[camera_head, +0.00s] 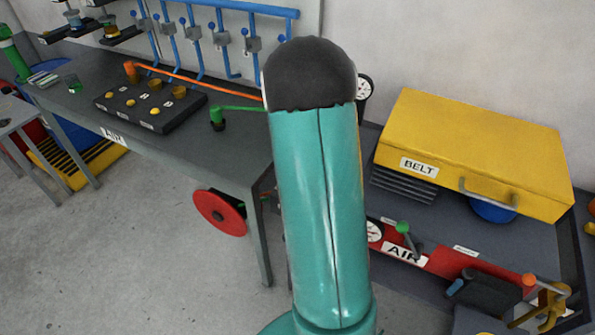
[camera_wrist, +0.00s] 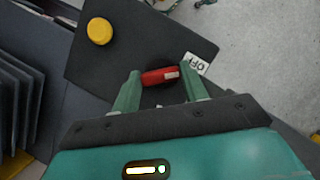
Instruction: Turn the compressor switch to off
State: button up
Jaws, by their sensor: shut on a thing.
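In the wrist view, a red switch knob (camera_wrist: 157,77) with a white mark at its right end sits on a dark panel (camera_wrist: 140,45). A white label reading OFF (camera_wrist: 195,64) is just to the right of the knob, and the white mark points toward it. My gripper (camera_wrist: 160,75) has its two green fingers on either side of the knob, shut on it. In the head view my teal arm hides the gripper and the switch. The yellow compressor cover marked BELT (camera_head: 480,150) is to the right of my arm.
A round yellow button (camera_wrist: 100,31) is on the same panel. In the head view, a red unit marked AIR (camera_head: 445,262) with a green-knobbed lever (camera_head: 403,228) lies below the cover. A long workbench (camera_head: 180,145) runs left. The floor (camera_head: 130,260) is clear.

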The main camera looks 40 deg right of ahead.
dwell(0.3)
jog(key=o, duration=1)
jog(key=shift+v, duration=6.9)
jog(key=shift+a, duration=0.1)
